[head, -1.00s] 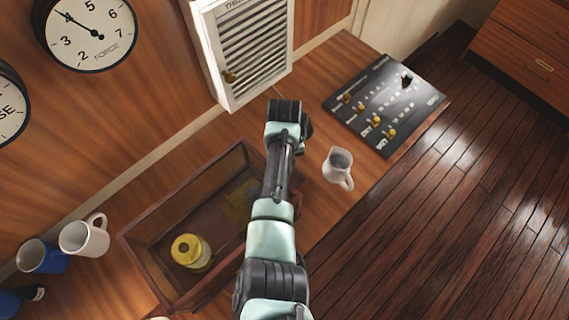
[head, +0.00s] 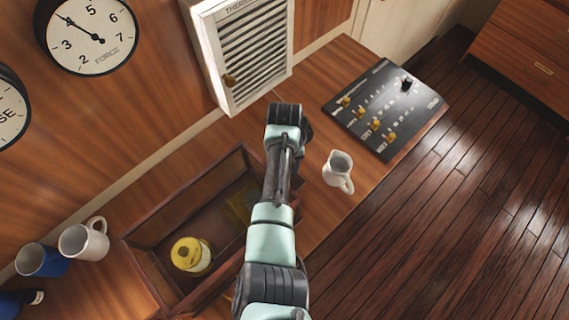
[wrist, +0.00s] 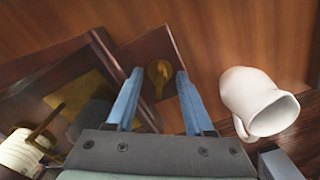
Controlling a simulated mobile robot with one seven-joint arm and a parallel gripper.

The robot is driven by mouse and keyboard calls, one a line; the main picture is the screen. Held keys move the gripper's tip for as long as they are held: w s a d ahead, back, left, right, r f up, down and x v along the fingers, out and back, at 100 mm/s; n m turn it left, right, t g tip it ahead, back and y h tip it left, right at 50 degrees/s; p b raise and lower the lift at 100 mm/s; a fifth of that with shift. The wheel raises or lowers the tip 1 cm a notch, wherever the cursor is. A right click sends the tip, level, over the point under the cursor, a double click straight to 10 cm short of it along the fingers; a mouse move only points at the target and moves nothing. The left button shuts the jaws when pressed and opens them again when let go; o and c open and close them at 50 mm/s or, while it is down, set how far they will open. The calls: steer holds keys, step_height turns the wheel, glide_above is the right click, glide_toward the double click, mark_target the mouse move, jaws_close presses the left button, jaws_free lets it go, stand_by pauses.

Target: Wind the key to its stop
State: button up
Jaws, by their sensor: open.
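A brass key (wrist: 158,72) stands up from a dark reddish-brown block or plate (wrist: 150,48) in the wrist view. My gripper (wrist: 160,78) is open, with its two blue fingers on either side of the key in the picture. I cannot tell how far the fingertips are from the key or whether they touch it. In the head view my own arm covers the key and the fingers, and only the dark wrist end shows.
A white jug (head: 339,170) stands close to the right of my gripper. A wooden tray (head: 140,262) on the left holds a yellow-lidded jar (head: 190,254). A louvred white box (head: 247,50) and a control panel (head: 385,108) lie beyond. Two mugs stand far left.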

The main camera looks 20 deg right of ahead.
step_height(320, 180, up, 13)
steer(key=b, duration=0.1)
steer(key=shift+b, duration=0.4)
stand_by(0.4)
steer(key=w+d+r+n+t+h, duration=0.3)
steer(key=w+r+n+t, duration=0.5)
steer(key=r, duration=0.4)
steer(key=w+a+r+n+t+h+b, duration=0.1)
steer(key=w+r+n+t, duration=0.15)
steer(key=r+n, duration=0.35)
steer(key=w+a+r+n+t+h, duration=0.1)
steer(key=w+r+n+t, duration=0.15)
steer(key=r, duration=0.65)
steer(key=s+a+r+n+t, duration=0.2)
steer(key=a+r+n+t, duration=0.1)
steer(key=r+n, duration=0.3)
steer(key=s+a+r+n+t, duration=0.2)
steer(key=a+r+n+t, duration=0.1)
steer(key=r, duration=0.5)
steer(key=s+a+r+n+t+y, duration=0.2)
steer(key=s+a+r+n+t, duration=0.2)
steer(key=s+r+n, duration=0.2)
steer(key=s+a+r+n+t+y+b, duration=0.1)
steer(key=s+a+r+n+t+y, duration=0.2)
steer(key=s+r+n, duration=0.3)
step_height(320, 180, up, 3)
steer(key=shift+s+a+r+n+t, duration=0.2)
steer(key=shift+s+a+n+t, duration=0.15)
steer(key=shift+s+a+t, duration=0.55)
steer(key=shift+s, duration=0.25)
